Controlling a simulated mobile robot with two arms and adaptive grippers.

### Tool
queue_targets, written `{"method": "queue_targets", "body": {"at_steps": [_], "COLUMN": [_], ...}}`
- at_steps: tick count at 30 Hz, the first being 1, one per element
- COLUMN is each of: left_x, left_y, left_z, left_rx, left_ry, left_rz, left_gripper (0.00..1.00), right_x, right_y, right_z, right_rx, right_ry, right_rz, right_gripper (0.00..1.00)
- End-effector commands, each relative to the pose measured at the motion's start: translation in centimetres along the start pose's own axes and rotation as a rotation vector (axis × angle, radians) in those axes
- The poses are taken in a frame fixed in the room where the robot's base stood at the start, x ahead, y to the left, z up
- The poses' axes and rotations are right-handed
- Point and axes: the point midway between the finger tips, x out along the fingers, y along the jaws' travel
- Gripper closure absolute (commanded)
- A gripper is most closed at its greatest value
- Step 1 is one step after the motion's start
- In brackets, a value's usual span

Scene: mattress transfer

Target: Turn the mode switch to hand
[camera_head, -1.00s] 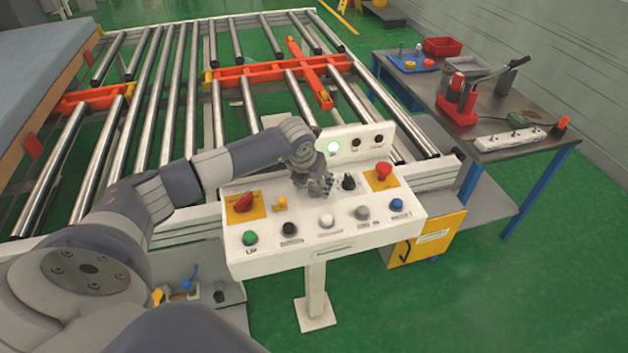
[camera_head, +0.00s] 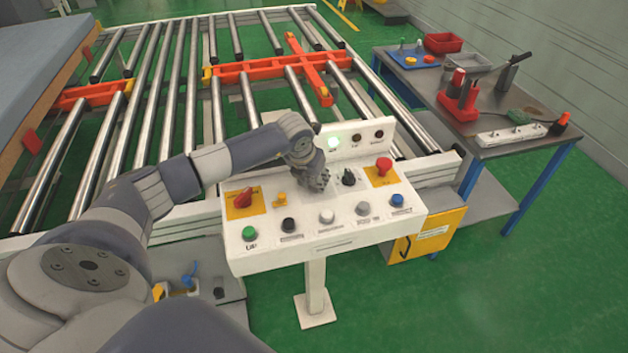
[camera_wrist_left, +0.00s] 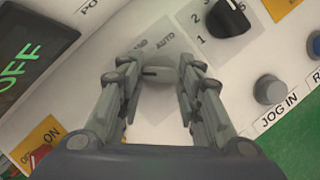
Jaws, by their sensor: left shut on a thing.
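The mode switch (camera_wrist_left: 155,72) is a small dark handle on a grey plate, beside the label AUTO and a partly hidden label ending in ND. It sits between the fingertips of my left gripper (camera_wrist_left: 158,78) in the wrist view. That gripper (camera_head: 318,182) points down at the white control panel (camera_head: 240,262) and is shut on the switch. In the head view the gripper hides the switch. Which label the handle points to is hard to tell.
A black numbered selector (camera_head: 348,177) and a red mushroom button (camera_head: 383,166) are right of the gripper. A red switch (camera_head: 243,198) is on the left. Several push buttons line the front. A roller conveyor (camera_head: 190,90) lies behind, a tool table (camera_head: 490,90) at right.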

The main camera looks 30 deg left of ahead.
Motion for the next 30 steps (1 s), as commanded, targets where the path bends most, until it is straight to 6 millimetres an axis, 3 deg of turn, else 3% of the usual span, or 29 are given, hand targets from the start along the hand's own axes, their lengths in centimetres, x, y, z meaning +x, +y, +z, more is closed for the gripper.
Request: {"method": "queue_targets", "body": {"at_steps": [15, 30], "left_x": [0.5, 0.2], "left_y": [0.4, 0.6], "left_z": [0.0, 0.2], "left_rx": [0.363, 0.685], "left_ry": [-0.004, -0.003], "left_rz": [-0.152, -0.284], "left_gripper": [0.91, 0.91], "right_x": [6.3, 9.4], "right_y": [-0.1, -0.2], "right_z": [0.6, 0.9], "right_rx": [0.000, 0.001], "right_ry": [0.000, 0.000], "right_rz": [0.000, -0.001], "right_gripper": [1.00, 1.00]}}
